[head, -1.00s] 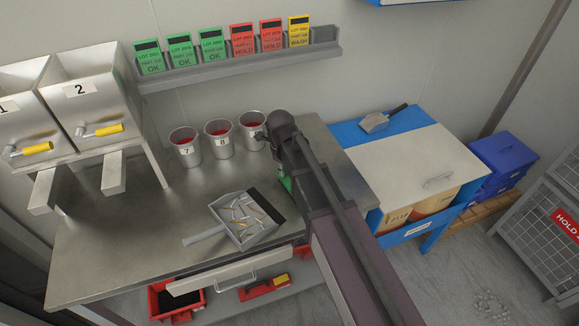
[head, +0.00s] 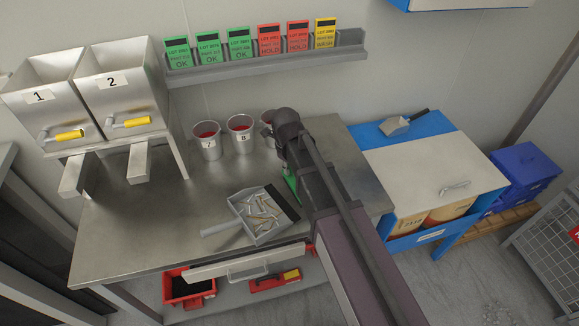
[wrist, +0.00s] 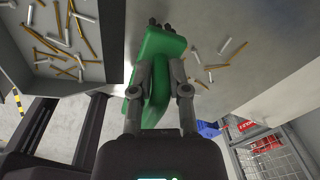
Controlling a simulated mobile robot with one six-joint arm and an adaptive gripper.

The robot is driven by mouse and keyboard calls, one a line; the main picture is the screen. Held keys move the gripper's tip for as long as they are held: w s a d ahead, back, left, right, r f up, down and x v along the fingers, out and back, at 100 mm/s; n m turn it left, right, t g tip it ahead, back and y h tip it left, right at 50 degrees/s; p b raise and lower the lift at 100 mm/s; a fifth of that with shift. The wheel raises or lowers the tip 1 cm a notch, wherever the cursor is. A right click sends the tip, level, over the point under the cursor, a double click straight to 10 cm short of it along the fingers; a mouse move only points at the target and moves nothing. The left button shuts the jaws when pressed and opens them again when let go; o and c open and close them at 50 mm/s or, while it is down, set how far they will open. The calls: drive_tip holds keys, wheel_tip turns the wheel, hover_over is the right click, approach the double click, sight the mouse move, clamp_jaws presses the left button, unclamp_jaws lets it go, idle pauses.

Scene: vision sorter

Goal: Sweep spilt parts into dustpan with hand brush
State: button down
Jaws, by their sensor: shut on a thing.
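The dustpan (head: 272,234) lies on the steel bench with its handle to the left and its dark lip to the right. Several silver and brass-coloured parts lie in it. In the wrist view the dustpan (wrist: 95,73) is at the upper left. My gripper (wrist: 161,66) is shut on the green hand brush (wrist: 158,108), just right of the dustpan's lip. The brush (head: 290,183) shows only in part beside my arm in the head view. Several loose parts (wrist: 195,56) lie on the bench right of the brush. The bristles are not clearly visible.
Cups 7 (head: 208,147) and 8 (head: 241,141) stand behind the dustpan; a third cup (head: 267,117) is partly behind my arm. Hoppers (head: 120,85) stand at left. A blue-framed bin unit (head: 432,150) stands right of the bench. The bench's front left is clear.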

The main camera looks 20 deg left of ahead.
wheel_tip(320, 180, up, 2)
drive_tip(key=shift+r+p, duration=0.15)
drive_tip(key=shift+p, duration=0.7)
drive_tip(key=shift+w+d, duration=6.6)
drive_tip(key=shift+d, duration=1.1)
wheel_tip(320, 180, down, 5)
drive_tip(key=b, duration=0.5)
drive_tip(key=shift+s+a, duration=0.1)
drive_tip(key=shift+s, duration=0.05)
drive_tip(key=shift+s+a+r, duration=0.1)
drive_tip(key=shift+s+a, duration=0.5)
drive_tip(key=shift+a, duration=0.15)
drive_tip(key=shift+s+a, duration=1.95)
drive_tip(key=shift+a, duration=0.35)
drive_tip(key=shift+s+a, duration=2)
drive_tip(key=shift+a, duration=0.25)
drive_tip(key=shift+s+a, duration=1.95)
drive_tip(key=shift+a, duration=0.35)
wheel_tip(320, 180, up, 7)
drive_tip(key=p, duration=0.6)
drive_tip(key=shift+f+p, duration=0.2)
drive_tip(key=shift+p, duration=0.2)
